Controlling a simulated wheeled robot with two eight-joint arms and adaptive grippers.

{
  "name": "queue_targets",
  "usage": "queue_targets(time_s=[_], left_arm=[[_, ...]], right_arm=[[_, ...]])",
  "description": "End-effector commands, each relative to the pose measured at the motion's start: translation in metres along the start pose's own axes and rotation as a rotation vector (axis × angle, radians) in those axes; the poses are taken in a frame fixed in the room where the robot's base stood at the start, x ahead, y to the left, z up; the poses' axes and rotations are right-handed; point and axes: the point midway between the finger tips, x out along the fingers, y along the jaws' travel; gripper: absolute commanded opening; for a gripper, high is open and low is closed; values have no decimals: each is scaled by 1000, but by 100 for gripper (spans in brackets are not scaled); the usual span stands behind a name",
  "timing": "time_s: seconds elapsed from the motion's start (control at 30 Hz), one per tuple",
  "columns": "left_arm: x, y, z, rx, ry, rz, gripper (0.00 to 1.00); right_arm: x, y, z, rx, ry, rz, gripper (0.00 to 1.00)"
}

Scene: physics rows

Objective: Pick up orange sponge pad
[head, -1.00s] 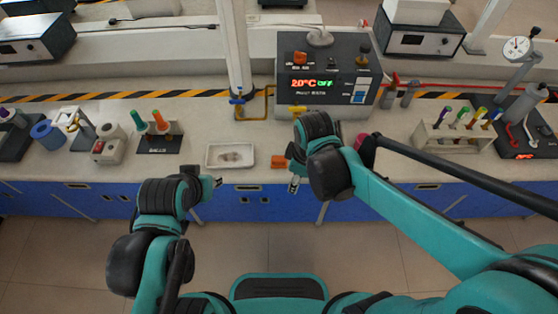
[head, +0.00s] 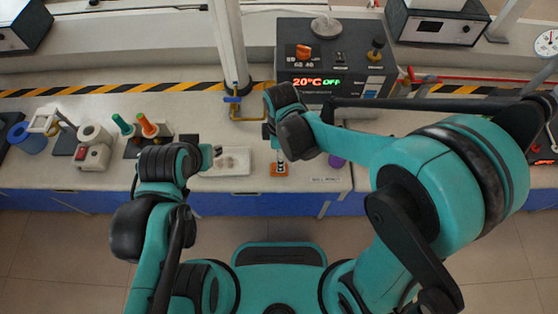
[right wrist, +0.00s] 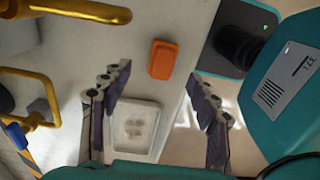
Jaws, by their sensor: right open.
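The orange sponge pad (head: 279,170) lies on the light bench top near its front edge, just right of a white tray (head: 247,170). My right gripper (head: 279,155) is above the pad in the head view and partly covers it. In the right wrist view the pad (right wrist: 162,60) shows between and just beyond the open fingers of the right gripper (right wrist: 158,76), with nothing held. My left gripper (head: 209,154) is by the left end of the tray, apart from the pad; its fingers are too small to read.
A heater unit with a "20°C OFF" display (head: 308,82) stands behind the pad. A yellow tap pipe (head: 247,118) rises left of it. A stand with orange and green tools (head: 148,128) is at left.

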Motion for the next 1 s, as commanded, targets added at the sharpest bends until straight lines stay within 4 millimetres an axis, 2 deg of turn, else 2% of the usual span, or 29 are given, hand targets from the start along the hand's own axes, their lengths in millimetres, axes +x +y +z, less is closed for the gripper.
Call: queue_targets(time_s=[0.03,0.23,0.4,0.5,0.73,0.9,1.0], left_arm=[[4,0,4,0,0,0,32],[12,0,9,0,0,0,32],[26,0,19,0,0,0,32],[29,0,21,0,0,0,32],[28,0,20,0,0,0,32],[28,0,20,0,0,0,32],[28,0,20,0,0,0,32]], right_arm=[[9,0,0,0,0,0,60],[28,-1,0,1,0,0,60],[56,-2,0,1,0,0,60],[66,-2,0,1,0,1,60],[66,-2,0,1,0,1,60],[66,-2,0,1,0,1,16],[66,-2,0,1,0,0,13]])
